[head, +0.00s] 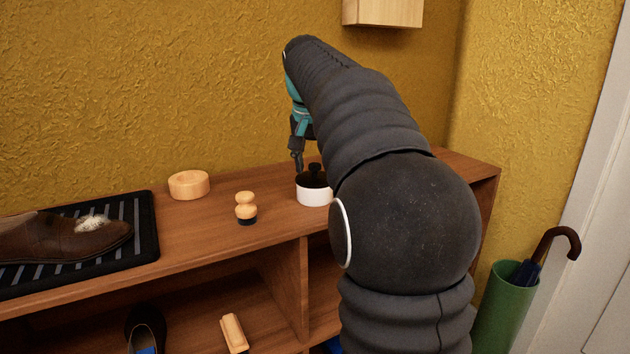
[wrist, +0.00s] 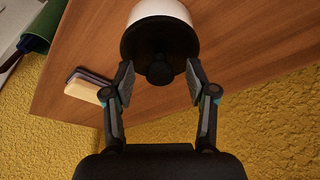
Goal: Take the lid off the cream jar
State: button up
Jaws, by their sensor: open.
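The cream jar (head: 313,197) is white and stands upright on the wooden shelf top. Its dark lid (head: 314,180) with a raised knob is on it. In the wrist view the jar's white side (wrist: 157,10) shows at the top, with the black lid (wrist: 160,40) and its round knob (wrist: 159,74) facing me. My gripper (wrist: 158,84) is open, one finger on each side of the knob, with gaps visible on both sides. In the head view my gripper (head: 298,160) is just above and left of the lid, partly hidden by my arm.
A brown shoe (head: 65,238) lies on a black ribbed mat (head: 146,232). A green umbrella bin (head: 505,305) stands on the right. The wall is close behind.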

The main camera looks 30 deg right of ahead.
jog(key=shift+w+f, duration=0.1)
jog(key=shift+f, duration=0.2)
grip_shut()
jog(key=shift+r, duration=0.1)
